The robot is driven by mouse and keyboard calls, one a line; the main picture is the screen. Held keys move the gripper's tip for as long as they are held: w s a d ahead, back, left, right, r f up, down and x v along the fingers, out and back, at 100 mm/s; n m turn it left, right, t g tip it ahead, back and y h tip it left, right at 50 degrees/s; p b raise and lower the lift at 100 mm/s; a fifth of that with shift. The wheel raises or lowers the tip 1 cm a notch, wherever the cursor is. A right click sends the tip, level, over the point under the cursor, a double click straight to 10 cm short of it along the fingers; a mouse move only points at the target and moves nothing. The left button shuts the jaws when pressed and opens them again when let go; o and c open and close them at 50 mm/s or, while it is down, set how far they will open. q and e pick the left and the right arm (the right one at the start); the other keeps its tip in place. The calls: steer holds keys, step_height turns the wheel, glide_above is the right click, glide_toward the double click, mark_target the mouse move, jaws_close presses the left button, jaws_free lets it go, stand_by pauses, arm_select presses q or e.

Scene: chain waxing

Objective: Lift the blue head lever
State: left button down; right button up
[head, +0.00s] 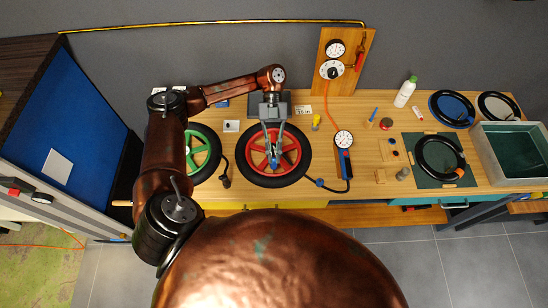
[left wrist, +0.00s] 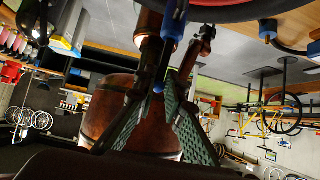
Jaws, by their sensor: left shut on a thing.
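The red-spoked wheel (head: 296,158) with its black tyre lies on the bench in the head view. My left gripper (head: 272,160) reaches down over the middle of this wheel. It is shut on a slim blue part, which I take for the blue head lever (left wrist: 171,32); this part stands between the fingers in the left wrist view. The fingers hide much of it in the head view, so its exact tilt cannot be told. A blue fitting (head: 319,183) on the black hose lies beside the tyre at lower right. My right gripper is not in view.
A green-spoked wheel (head: 205,147) lies to the left. A gauge board (head: 340,85) stands behind. Further right are a white bottle (head: 405,92), a dark mat (head: 430,178) and a grey tray (head: 482,160).

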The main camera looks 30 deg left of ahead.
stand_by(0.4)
arm_select(q)
steer(key=c, duration=2)
jaws_free()
steer(key=shift+w, duration=0.1)
steer(key=shift+v, duration=6)
steer(key=shift+w+a+f, duration=0.1)
steer(key=shift+f, duration=0.1)
